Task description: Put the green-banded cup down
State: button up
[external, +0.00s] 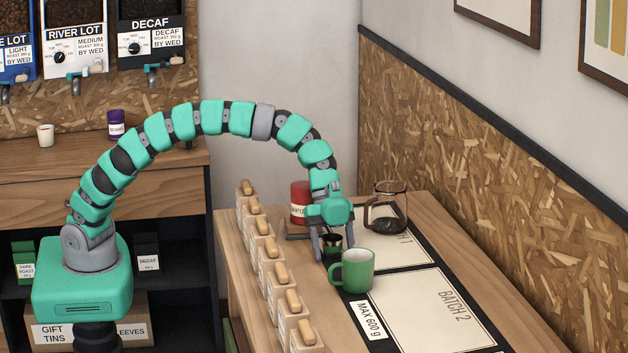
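My gripper (332,246) points down over the wooden counter, near the green mug. A small dark cup (332,242) is between its two fingers, which look closed on its sides. I cannot make out a green band on this cup, and its lower part is partly hidden by the green mug. I cannot tell whether its base touches the counter. The green mug (352,271) stands upright just in front and to the right of my gripper, at the left edge of the Batch 2 panel (430,312).
A red canister (299,201) stands behind my gripper to the left, and a glass carafe (388,212) behind it to the right. Wooden-handled labelled boxes (268,262) line the counter's left edge. The Batch 2 panel is mostly clear. A chipboard wall (500,180) bounds the right.

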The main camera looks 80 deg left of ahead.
jog(key=p+v, duration=0.2)
jog(key=v, duration=1)
jog(key=shift+r, duration=0.2)
jog(key=s+a+r+n+t+y, duration=0.15)
jog(key=a+r+n+t, duration=0.45)
jog(key=r, duration=0.6)
jog(key=s+a+r+n+t, duration=0.25)
jog(key=a+r, duration=0.45)
jog(key=r, duration=0.5)
jog(key=s+a+r+n+t+y, duration=0.2)
jog(key=s+a+r+n+t, duration=0.1)
jog(key=r, duration=0.5)
jog(key=s+a+r+n+t+y, duration=0.3)
jog(key=s+a+r+n, duration=0.3)
jog(key=s+a+r, duration=0.2)
jog(key=shift+s+a+r+t, duration=0.25)
jog(key=shift+s+r+t, duration=0.15)
jog(key=shift+s, duration=0.6)
